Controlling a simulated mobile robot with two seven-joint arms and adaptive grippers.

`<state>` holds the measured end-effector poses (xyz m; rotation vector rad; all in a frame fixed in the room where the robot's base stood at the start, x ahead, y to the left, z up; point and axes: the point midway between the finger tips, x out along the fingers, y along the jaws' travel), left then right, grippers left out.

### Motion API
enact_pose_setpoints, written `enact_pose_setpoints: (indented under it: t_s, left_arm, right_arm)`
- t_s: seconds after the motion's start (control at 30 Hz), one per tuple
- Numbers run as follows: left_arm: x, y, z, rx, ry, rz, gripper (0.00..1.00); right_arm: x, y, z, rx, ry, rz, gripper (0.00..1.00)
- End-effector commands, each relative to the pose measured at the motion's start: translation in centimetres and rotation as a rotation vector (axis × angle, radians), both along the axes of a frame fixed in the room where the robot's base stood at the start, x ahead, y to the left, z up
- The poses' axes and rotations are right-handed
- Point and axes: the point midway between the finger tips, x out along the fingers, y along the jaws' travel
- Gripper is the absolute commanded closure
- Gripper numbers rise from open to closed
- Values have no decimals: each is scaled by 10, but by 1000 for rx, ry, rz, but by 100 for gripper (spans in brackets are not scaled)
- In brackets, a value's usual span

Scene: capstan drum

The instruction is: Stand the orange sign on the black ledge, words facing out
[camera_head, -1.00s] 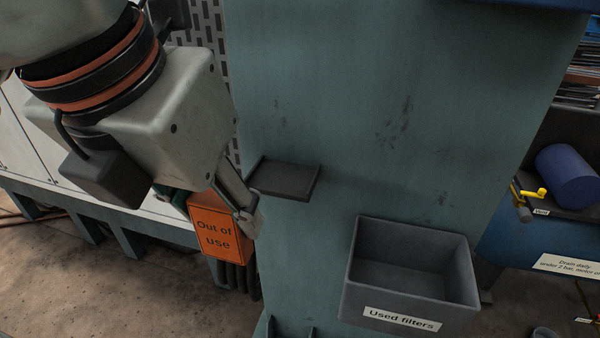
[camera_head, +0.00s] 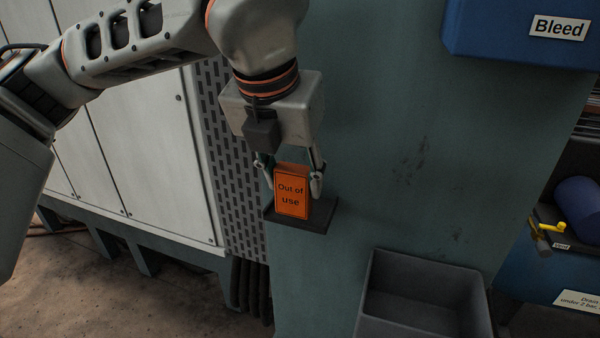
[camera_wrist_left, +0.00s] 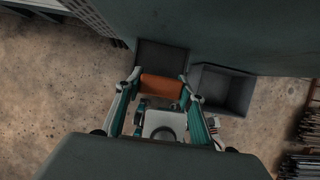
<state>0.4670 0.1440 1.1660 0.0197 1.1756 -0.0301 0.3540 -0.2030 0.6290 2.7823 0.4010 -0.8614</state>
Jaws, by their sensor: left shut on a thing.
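The orange sign (camera_head: 291,193) is upright, with the words "Out of use" facing outward toward the head camera. My left gripper (camera_head: 290,178) is shut on it, one finger at each side. In the head view the sign's bottom edge overlaps the black ledge (camera_head: 315,224) on the green panel; I cannot tell if it touches. In the left wrist view the orange sign (camera_wrist_left: 161,87) lies between the fingertips, with the dark ledge (camera_wrist_left: 162,56) just beyond it. My right gripper is not in view.
An open grey bin (camera_head: 420,300) is mounted below and to the right of the ledge; it also shows in the left wrist view (camera_wrist_left: 224,90). A blue box labelled "Bleed" (camera_head: 515,35) is at upper right. A perforated grille (camera_head: 228,160) stands to the left.

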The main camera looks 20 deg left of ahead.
Motion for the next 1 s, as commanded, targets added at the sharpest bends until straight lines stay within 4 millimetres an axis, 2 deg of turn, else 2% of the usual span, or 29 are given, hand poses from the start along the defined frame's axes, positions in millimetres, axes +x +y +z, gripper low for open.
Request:
enact_pose_setpoints:
  t_s: [0.17,0.2,0.3,0.67,0.7,0.77,1.0]
  left_arm:
    - [29,-1,1,-1,2,3,85]
    - [30,-1,-4,1,5,0,85]
    - [29,-1,-15,1,4,-2,85]
    - [29,-1,-19,0,2,1,85]
    - [29,-1,-20,0,2,1,59]
    - [29,-1,-19,0,2,1,45]
    - [29,-1,-18,0,2,1,45]
  right_arm:
    - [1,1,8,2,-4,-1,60]
    - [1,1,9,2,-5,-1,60]
    - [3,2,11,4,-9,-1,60]
    - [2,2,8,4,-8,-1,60]
    - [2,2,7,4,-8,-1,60]
    - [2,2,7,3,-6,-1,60]
    - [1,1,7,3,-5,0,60]
